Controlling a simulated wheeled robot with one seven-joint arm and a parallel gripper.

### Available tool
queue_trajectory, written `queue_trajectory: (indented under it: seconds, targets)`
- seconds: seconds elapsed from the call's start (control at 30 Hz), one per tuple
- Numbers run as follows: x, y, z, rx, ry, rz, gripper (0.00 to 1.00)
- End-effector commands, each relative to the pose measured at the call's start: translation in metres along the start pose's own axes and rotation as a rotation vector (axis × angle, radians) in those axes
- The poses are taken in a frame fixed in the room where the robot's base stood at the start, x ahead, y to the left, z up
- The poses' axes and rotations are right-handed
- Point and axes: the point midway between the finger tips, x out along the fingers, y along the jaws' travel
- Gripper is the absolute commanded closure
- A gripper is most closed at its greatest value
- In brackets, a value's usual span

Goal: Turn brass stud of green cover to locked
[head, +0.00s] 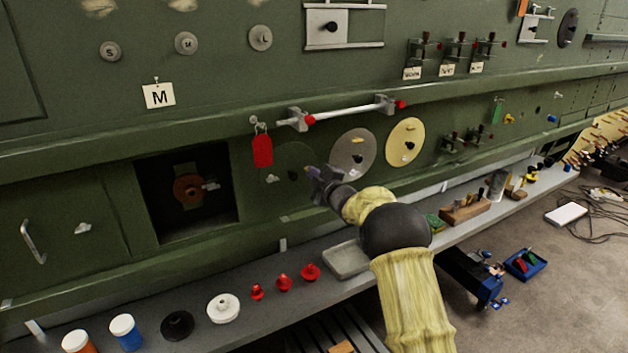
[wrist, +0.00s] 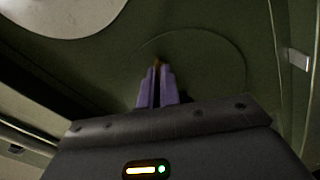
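The green cover (head: 290,158) is a round disc, nearly the same green as the fuselage wall, with a dark knob (head: 293,176) on it. In the wrist view the cover (wrist: 215,60) shows as a faint circle ahead of my fingers. My gripper (head: 312,174) reaches the right edge of the cover in the head view. Its purple fingers (wrist: 157,75) are close together, with the small brass stud (wrist: 157,62) at and between their tips. The fingers hide most of the stud, so its turn angle cannot be read.
A grey disc (head: 353,153) and a yellow disc (head: 405,142) sit to the right. A red tag (head: 262,151) hangs at the left, below a white bar (head: 345,113) on brackets. A dark square opening (head: 160,205) lies further left. A shelf (head: 200,335) with loose parts runs below.

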Motion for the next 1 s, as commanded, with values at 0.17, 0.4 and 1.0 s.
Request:
queue_trajectory:
  seconds: [0.17,0.4,1.0]
  targets:
    - [-0.0005,-0.0022,0.0023,0.168,-0.002,-0.001,1.0]
    - [-0.0003,-0.0014,0.0014,0.398,-0.002,-0.001,1.0]
    - [-0.0004,0.0001,0.0013,0.949,-0.002,0.0,1.0]
